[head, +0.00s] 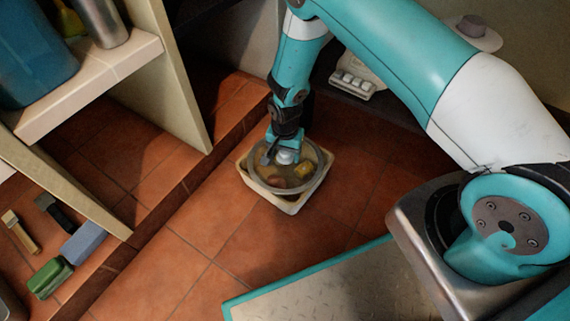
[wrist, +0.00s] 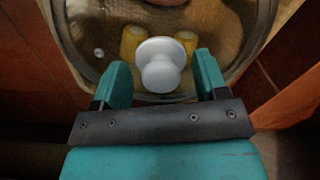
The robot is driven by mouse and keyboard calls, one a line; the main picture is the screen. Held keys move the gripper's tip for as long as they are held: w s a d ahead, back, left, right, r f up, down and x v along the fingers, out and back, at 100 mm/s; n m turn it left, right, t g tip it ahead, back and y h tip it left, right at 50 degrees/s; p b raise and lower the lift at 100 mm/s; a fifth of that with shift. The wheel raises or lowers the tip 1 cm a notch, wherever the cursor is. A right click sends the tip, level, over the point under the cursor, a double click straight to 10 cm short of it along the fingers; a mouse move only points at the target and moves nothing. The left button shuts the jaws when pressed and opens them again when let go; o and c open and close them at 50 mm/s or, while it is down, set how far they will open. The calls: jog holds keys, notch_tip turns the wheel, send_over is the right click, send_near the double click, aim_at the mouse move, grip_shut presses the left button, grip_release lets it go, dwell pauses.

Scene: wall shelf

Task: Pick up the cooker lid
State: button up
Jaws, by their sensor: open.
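The cooker lid (head: 319,178) is a round, see-through glass lid with a rim, lying over a pale square tray (head: 292,207) on the floor. In the wrist view the glass lid (wrist: 92,50) fills the top, with yellow and brown food visible through it. Its white knob (wrist: 160,66) stands up toward me. My gripper (wrist: 159,78) is open, with one teal finger on each side of the knob and gaps showing between. In the head view my gripper (head: 284,150) points down over the lid and hides part of it.
A shelf unit (head: 100,85) stands at the left with a blue container (head: 35,50). Brushes and a green sponge-like block (head: 50,278) lie at lower left. A pale device with buttons (head: 352,83) is behind the tray. Tiled floor (head: 215,240) is clear in front.

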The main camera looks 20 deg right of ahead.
grip_shut()
jog(key=shift+r, duration=0.15)
